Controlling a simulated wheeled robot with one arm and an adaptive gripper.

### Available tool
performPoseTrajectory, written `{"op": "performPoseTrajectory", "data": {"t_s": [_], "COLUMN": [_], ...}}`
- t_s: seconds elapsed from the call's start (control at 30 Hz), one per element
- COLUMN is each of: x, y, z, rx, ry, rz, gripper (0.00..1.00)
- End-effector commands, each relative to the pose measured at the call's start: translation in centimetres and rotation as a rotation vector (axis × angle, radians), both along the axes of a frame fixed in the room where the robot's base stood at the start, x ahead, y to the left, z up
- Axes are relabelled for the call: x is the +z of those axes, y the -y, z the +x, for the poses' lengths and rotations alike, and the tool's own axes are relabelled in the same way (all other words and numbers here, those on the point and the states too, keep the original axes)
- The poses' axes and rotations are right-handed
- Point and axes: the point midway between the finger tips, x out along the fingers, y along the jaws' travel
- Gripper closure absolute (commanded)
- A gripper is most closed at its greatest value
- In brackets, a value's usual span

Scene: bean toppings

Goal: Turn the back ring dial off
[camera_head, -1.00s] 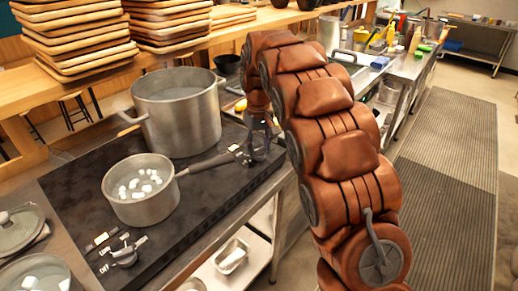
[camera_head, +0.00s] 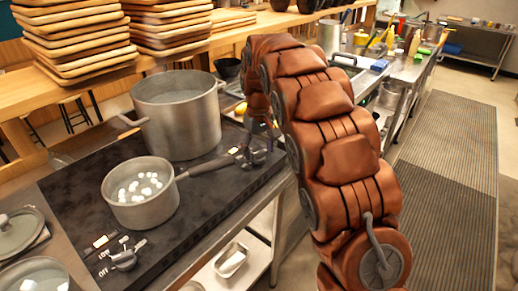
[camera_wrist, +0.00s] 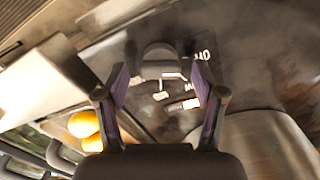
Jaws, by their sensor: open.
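The back ring dial (camera_wrist: 158,56) is a grey knob on the dark cooktop, with white printed marks beside it in the wrist view. My gripper (camera_wrist: 160,78) is open, its two dark purple-lined fingers spread on either side of the dial; I cannot tell whether they touch it. In the head view my gripper (camera_head: 258,142) is low at the cooktop's right edge, partly hiding the dial area. The front dial (camera_head: 123,260) sits at the near edge by its OFF and LOW marks.
A large pot (camera_head: 178,118) stands on the back of the cooktop (camera_head: 72,190). A saucepan (camera_head: 140,208) holding white pieces stands in front, its handle reaching toward my gripper. Yellow round items (camera_wrist: 84,125) lie near the left finger. Stacked wooden trays (camera_head: 75,45) are behind.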

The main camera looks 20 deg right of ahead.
Motion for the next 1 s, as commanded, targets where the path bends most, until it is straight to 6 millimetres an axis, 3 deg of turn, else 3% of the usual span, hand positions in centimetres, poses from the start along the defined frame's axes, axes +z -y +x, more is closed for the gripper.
{"op": "performPoseTrajectory", "data": {"t_s": [0.27,0.63,1.0], "x": [1.0,6.1,10.0], "y": [0.0,0.0,0.0], "z": [0.1,0.2,0.1], "rx": [0.0,0.0,0.001], "ry": [0.003,0.006,0.0], "rz": [0.001,0.001,0.0], "gripper": [0.31,0.31,0.31]}}
